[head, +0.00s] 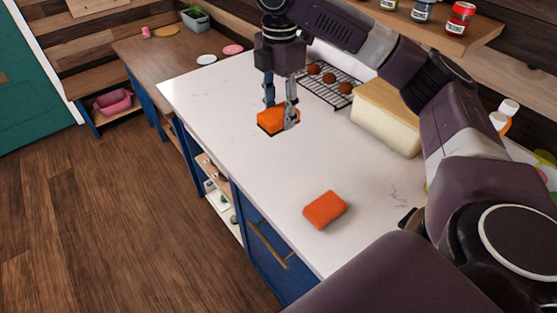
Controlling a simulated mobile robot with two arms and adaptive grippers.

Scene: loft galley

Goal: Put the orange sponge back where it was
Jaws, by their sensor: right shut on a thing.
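My right gripper (280,110) reaches down over the white counter and is shut on an orange sponge-like block (271,119). The block has a dark lower edge; I cannot tell whether it touches the counter or is just above it. A second block, a redder orange sponge (325,210), lies flat and apart on the counter near its front edge. The frame does not show which spot either one came from. My left gripper is not in view.
A wire rack (329,87) with several round brown items and a cream bin with a wooden lid (388,117) stand behind the blocks. A shelf with jars (458,35) is above. The white counter (225,105) left of the gripper is clear.

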